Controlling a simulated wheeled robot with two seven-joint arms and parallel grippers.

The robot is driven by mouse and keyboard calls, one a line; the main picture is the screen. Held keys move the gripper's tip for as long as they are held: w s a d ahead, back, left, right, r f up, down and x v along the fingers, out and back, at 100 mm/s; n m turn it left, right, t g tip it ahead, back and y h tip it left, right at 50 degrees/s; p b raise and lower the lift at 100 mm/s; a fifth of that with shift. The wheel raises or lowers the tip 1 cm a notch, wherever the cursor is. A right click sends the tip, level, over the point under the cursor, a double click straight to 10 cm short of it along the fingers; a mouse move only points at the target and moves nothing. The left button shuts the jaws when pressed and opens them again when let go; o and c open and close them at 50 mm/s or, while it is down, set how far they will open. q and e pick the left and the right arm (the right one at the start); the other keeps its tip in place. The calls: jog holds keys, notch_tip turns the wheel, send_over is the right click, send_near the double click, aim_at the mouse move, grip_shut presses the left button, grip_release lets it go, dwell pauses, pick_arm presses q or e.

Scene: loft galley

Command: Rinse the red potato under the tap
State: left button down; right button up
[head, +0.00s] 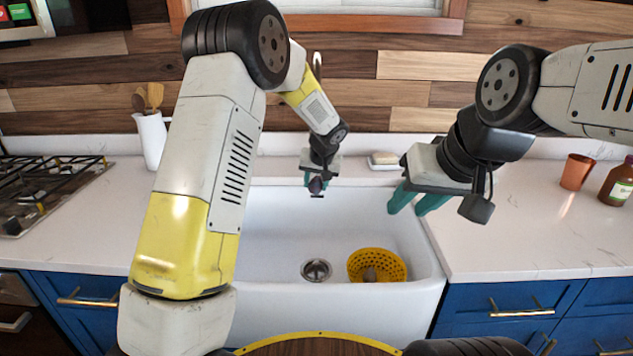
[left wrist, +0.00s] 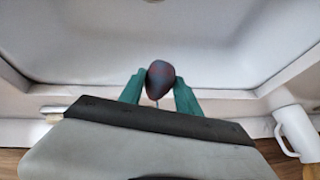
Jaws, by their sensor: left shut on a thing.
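The red potato (head: 316,185) looks dark reddish in the head view, over the back part of the white sink (head: 270,235). My left gripper (head: 321,183) is shut on it; the left wrist view shows the potato (left wrist: 160,80) between the two teal fingers. The tap (head: 317,66) shows only as a thin curved top behind my left arm; its lower part is hidden. I cannot tell whether water runs. My right gripper (head: 417,203) is open and empty, above the sink's right edge, its teal fingers apart.
A yellow colander (head: 400,262) with a brownish item inside sits in the sink right of the drain (head: 316,270). A soap dish (head: 384,162) stands behind the sink. A white utensil jug (head: 151,140) stands left; a copper cup (head: 577,172) and brown bottle (head: 618,183) stand right.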

pick_arm(q)
jog(key=shift+d, duration=0.1)
jog(key=shift+w+d, duration=0.15)
jog(key=shift+d, duration=0.3)
jog(key=s+d, duration=0.2)
jog(key=s, duration=0.5)
jog(key=shift+s, duration=0.4)
dwell(0.4)
dwell(1.0)
jog(key=s+d+r, duration=0.1)
jog(key=s+r, duration=0.3)
jog(key=shift+s+d, duration=0.2)
jog(key=shift+s, duration=0.2)
dwell(0.6)
